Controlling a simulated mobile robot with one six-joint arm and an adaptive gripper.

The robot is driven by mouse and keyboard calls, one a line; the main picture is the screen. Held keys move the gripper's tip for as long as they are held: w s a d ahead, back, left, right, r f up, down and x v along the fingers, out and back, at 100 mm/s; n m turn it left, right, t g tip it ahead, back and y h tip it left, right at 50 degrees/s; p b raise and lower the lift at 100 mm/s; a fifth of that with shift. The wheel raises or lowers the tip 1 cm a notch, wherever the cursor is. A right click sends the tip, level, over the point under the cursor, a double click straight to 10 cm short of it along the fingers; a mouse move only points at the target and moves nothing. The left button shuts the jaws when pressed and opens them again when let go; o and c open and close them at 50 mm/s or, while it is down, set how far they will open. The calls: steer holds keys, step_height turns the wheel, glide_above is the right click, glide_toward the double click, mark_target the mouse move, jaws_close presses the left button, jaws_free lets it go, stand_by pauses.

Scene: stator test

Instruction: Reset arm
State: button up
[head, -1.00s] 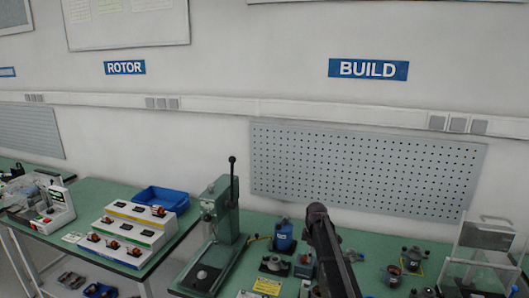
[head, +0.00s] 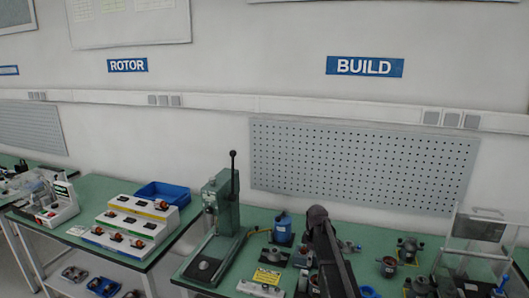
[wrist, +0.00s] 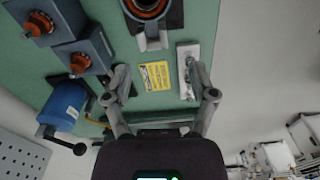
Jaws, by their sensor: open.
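My gripper (wrist: 158,78) is open in the wrist view, with its two grey fingers spread and nothing between the tips. Beyond the fingers lie a yellow label (wrist: 155,76) and a pale metal fixture (wrist: 188,72) on the green bench. In the head view my dark arm (head: 330,255) rises in front of the build bench. The gripper itself cannot be made out there.
A green press (head: 222,205) stands left of my arm, with a blue canister (head: 283,230) between them. A clear-walled guard (head: 475,245) stands at right. Small motor parts (head: 388,266) sit near the arm. A pegboard (head: 360,165) hangs behind.

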steer(key=s+f+m+b, duration=0.4)
steer(key=s+m, duration=0.2)
steer(key=s, duration=0.7)
steer(key=s+f+m+b, duration=0.5)
steer(key=s+m, duration=0.2)
steer(key=s, duration=0.7)
steer(key=shift+a, duration=0.25)
steer(key=shift+f, duration=0.1)
